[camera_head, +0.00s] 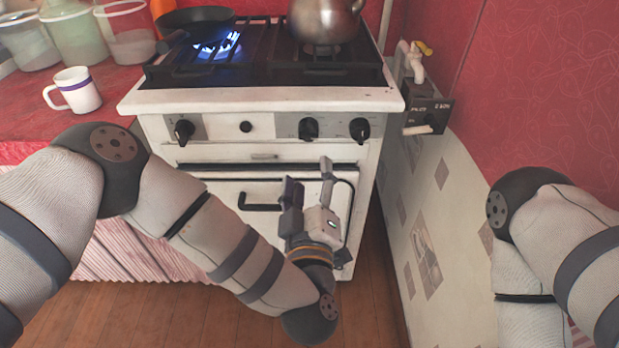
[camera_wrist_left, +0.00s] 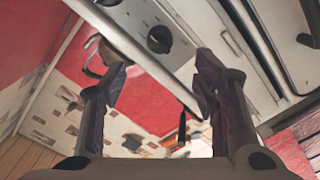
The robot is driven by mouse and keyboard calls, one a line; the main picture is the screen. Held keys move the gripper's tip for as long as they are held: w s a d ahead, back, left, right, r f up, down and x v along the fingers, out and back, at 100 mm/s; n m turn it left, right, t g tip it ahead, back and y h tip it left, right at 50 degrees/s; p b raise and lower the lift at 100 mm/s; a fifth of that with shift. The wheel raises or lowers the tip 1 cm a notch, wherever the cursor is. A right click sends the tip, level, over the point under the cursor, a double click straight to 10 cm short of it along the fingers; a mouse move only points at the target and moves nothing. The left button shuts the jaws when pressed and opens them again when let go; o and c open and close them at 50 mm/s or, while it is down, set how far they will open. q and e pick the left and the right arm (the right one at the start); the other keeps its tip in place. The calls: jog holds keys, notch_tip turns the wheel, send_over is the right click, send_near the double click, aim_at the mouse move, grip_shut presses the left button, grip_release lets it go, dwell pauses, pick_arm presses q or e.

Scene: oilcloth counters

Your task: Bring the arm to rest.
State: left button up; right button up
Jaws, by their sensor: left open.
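My left arm (camera_head: 215,230) reaches in from the left across the front of the stove. Its gripper (camera_head: 309,180) is in front of the oven door, pointing up, with its two fingers apart and nothing between them. In the left wrist view the open fingers (camera_wrist_left: 163,72) also show empty, with red wall, patterned tiles and the stove's edge behind. Part of my right arm (camera_head: 555,245) is at the right edge, bent downward. My right gripper is out of the picture.
The white stove (camera_head: 260,100) has a lit burner (camera_head: 218,45) under or beside a dark pan (camera_head: 195,17) and a metal kettle (camera_head: 325,18). A white mug (camera_head: 76,90) and several clear containers (camera_head: 72,35) stand on the red counter (camera_head: 25,112).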

dwell(0.3)
pick_arm(q)
jog(key=s+a+f+m+g+h+p, duration=0.1)
jog(key=s+a+f+m+g, duration=0.25)
jog(key=s+f, duration=0.3)
jog(key=s+a+f+m+g+h+p, duration=0.1)
jog(key=s+a+f+m+g, duration=0.1)
jog(key=s+f+g, duration=0.4)
jog(key=s+a+f+m+g+h+p, duration=0.1)
jog(key=s+a+f+m+g, duration=0.15)
jog(key=s+f, duration=0.4)
jog(key=s+a+g+y, duration=0.1)
jog(key=s+a+g, duration=0.1)
jog(key=s+a, duration=0.2)
jog(key=s+a+r+g+y+p, duration=0.1)
jog(key=s+a+g, duration=0.2)
jog(key=s, duration=0.8)
jog(key=s+a+r+g, duration=0.1)
jog(key=s+a+g, duration=0.2)
jog(key=s+a, duration=0.3)
jog(key=shift+s+a+m+y+p, duration=0.3)
jog(key=shift+s+a+y, duration=0.1)
jog(key=shift+s, duration=0.4)
pick_arm(e)
jog(key=w+r+t, duration=0.2)
jog(key=w+r, duration=0.3)
jog(key=shift+w+r, duration=0.15)
jog(key=shift+r, duration=0.05)
